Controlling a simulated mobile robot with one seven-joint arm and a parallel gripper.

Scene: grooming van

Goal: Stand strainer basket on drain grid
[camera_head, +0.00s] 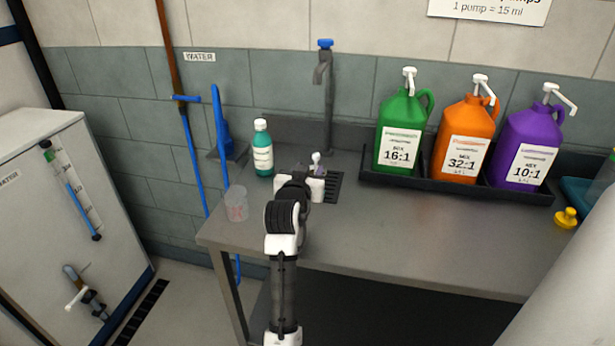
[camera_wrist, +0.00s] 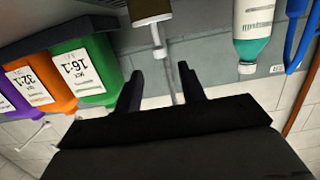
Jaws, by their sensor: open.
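My gripper (camera_head: 312,178) is open and empty above the table, at the left part of the dark drain grid (camera_head: 335,188). In the wrist view, which is upside down, a brownish body with a pale rim and a thin knobbed post looks like the strainer basket (camera_wrist: 150,10). Its knob lies just beyond the gap between my two dark fingertips (camera_wrist: 161,72), seemingly untouched. In the head view only a small pale top (camera_head: 317,158) shows behind my gripper. My arm hides the rest, so I cannot tell whether the basket rests on the grid.
A grey tap (camera_head: 327,100) rises behind the grid. A teal bottle (camera_head: 263,150) and a clear cup (camera_head: 236,206) stand to the left. Green (camera_head: 405,115), orange (camera_head: 465,125) and purple (camera_head: 530,130) jugs stand in a black tray to the right.

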